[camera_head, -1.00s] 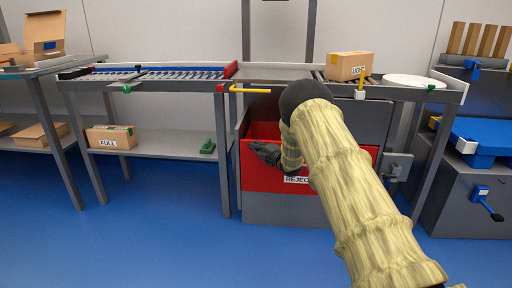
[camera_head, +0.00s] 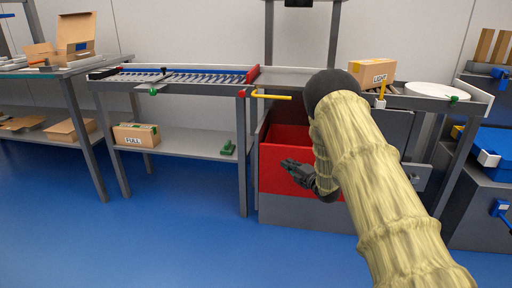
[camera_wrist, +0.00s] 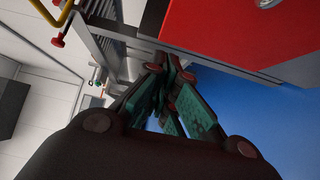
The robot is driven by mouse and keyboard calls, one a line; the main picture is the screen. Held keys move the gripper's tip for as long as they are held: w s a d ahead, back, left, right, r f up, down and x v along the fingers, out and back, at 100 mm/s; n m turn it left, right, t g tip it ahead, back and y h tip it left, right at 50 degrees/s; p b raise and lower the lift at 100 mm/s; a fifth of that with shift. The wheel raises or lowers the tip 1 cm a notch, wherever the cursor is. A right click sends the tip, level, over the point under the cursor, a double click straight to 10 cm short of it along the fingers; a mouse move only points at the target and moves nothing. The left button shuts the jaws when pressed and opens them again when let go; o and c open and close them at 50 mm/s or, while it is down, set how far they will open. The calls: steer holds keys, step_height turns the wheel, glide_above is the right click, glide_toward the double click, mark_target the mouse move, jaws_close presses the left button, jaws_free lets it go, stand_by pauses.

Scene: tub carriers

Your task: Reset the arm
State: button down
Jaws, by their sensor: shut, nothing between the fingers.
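My gripper (camera_head: 297,172) is shut and empty in the head view. It hangs in front of the red reject bin (camera_head: 270,172), below the level of the conveyor table. My arm, in a pale cloth sleeve, reaches in from the lower right and covers the right part of the bin and its label. In the wrist view my gripper (camera_wrist: 176,65) has its fingers together with nothing between them, and the red bin front (camera_wrist: 225,30) shows at the upper right.
A yellow handle (camera_head: 272,97) sticks out above the bin. A carton marked LIGHT (camera_head: 372,73) and a white disc (camera_head: 436,90) stand on the table at right. The roller conveyor (camera_head: 180,77) is at left, with a carton (camera_head: 136,135) on its lower shelf. The blue floor in front is clear.

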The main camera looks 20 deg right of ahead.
steer(key=s+a+f+m+g+h, duration=0.2)
steer(key=s+a+f+m+g, duration=0.3)
steer(key=s+f, duration=0.7)
steer(key=s+a+f+m+g+h, duration=0.2)
steer(key=s+a+f+m, duration=0.45)
steer(key=s+f, duration=0.5)
steer(key=s+a+f+m+g, duration=0.2)
steer(key=s+a+f, duration=0.15)
steer(key=s, duration=0.35)
steer(key=s+a+f+m+g, duration=0.25)
steer(key=s+f, duration=0.25)
steer(key=s, duration=0.3)
steer(key=s+a+m+g, duration=0.3)
steer(key=s, duration=0.9)
steer(key=s+a+m+g, duration=0.2)
steer(key=s+a+g, duration=0.15)
steer(key=s, duration=0.85)
step_height(320, 180, up, 36)
steer(key=p, duration=3.6)
steer(key=shift+r+t, duration=0.15)
steer(key=shift+t, duration=0.15)
